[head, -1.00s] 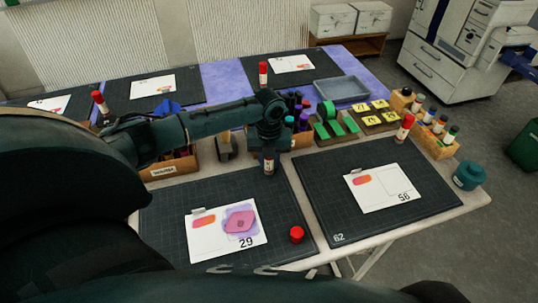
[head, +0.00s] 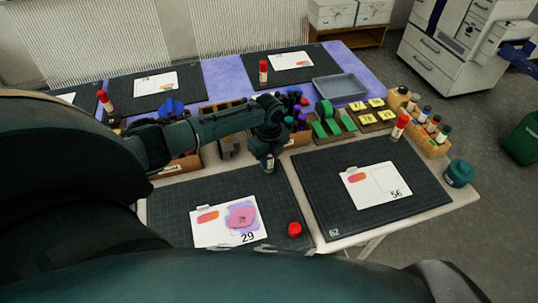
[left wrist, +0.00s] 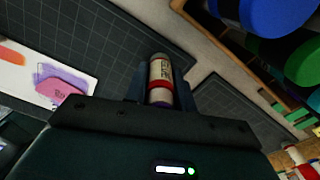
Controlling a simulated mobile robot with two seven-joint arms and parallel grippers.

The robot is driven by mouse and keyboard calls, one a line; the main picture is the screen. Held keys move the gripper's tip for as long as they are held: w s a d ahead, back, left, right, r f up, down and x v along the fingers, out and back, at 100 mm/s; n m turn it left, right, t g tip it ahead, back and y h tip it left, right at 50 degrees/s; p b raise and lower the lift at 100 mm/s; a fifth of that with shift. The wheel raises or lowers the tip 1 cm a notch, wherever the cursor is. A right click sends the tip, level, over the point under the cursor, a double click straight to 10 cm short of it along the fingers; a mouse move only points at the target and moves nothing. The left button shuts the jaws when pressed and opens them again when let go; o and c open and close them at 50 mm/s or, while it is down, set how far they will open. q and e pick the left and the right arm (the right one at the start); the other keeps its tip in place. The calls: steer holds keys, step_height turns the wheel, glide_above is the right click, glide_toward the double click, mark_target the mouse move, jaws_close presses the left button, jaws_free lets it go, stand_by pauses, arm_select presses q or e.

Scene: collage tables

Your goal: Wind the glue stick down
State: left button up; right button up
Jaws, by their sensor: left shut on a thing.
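My left gripper (head: 268,150) is shut on a glue stick (head: 268,164) with a white label and a red band, over the far right part of the dark mat (head: 180,213). The stick also shows between the fingers in the left wrist view (left wrist: 160,77). Whether it touches the mat, and how far the glue stands out, I cannot tell. A loose red cap (head: 294,229) sits on the same mat, nearer me. A white sheet (head: 208,236) marked 29 lies there with an orange patch and a pink piece on a purple smear. My right gripper is not in view.
A second dark mat (head: 330,205) on the right holds a sheet (head: 390,205) marked 56 and a capped glue stick (head: 400,127). Boxes of bottles, a green tape roll and a grey tray (head: 340,88) stand behind. A teal jar (head: 459,173) stands at the right edge.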

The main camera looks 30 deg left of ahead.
arm_select(q)
steer(key=n, duration=0.5)
steer(key=shift+s+f+n, duration=0.1)
steer(key=shift+n, duration=0.3)
steer(key=n, duration=0.5)
stand_by(0.4)
steer(key=o, duration=0.9)
steer(key=shift+o, duration=0.5)
steer(key=o, duration=0.5)
steer(key=shift+r, duration=0.25)
